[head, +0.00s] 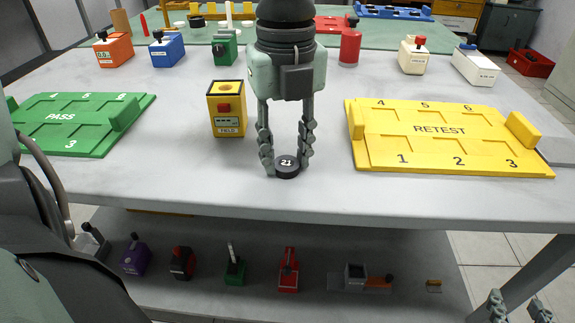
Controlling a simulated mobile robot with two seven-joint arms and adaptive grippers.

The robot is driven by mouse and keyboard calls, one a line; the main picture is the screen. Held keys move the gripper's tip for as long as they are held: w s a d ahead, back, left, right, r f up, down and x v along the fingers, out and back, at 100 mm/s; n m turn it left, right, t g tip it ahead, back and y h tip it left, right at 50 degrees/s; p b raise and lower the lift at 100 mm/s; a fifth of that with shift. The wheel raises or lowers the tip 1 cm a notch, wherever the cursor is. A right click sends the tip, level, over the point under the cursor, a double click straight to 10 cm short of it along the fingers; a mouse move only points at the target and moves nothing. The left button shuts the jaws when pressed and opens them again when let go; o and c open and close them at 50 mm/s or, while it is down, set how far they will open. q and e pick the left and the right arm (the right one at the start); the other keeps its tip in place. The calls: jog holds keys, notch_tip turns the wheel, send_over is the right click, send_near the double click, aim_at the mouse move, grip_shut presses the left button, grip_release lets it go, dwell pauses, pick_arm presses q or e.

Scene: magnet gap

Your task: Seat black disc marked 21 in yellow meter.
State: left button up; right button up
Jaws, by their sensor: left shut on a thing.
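The black disc marked 21 (287,172) is between the fingertips of my left gripper (286,160), near the front edge of the table. The gripper points straight down and is shut on the disc. The disc is at or just above the tabletop; I cannot tell which. The yellow meter (227,122) stands upright to the left of the gripper and a little further back.
A green PASS tray (60,117) lies at left and a yellow RETEST tray (440,129) at right. Orange, blue, green and white devices and a red cylinder (350,46) stand behind. A lower shelf (330,240) holds several tools. The tabletop around the meter is clear.

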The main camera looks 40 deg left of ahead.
pick_arm(q)
jog(key=shift+r+p, duration=1.1)
jog(key=shift+r, duration=1.45)
pick_arm(e)
notch_tip(320, 180, up, 2)
jog(key=shift+r, duration=0.1)
pick_arm(q)
jog(key=shift+f, duration=0.15)
notch_tip(320, 180, down, 5)
jog(key=b, duration=0.2)
jog(key=shift+b, duration=0.3)
jog(key=shift+r+p, duration=0.2)
jog(key=shift+p, duration=0.15)
jog(key=shift+c, duration=0.5)
pick_arm(e)
jog(key=shift+g+h, duration=0.3)
jog(key=shift+g, duration=0.2)
jog(key=f, duration=0.1)
jog(key=d+f, duration=0.1)
jog(key=f, duration=0.2)
jog(key=shift+s+d, duration=0.2)
jog(key=shift+s, duration=0.15)
jog(key=shift+r, duration=0.1)
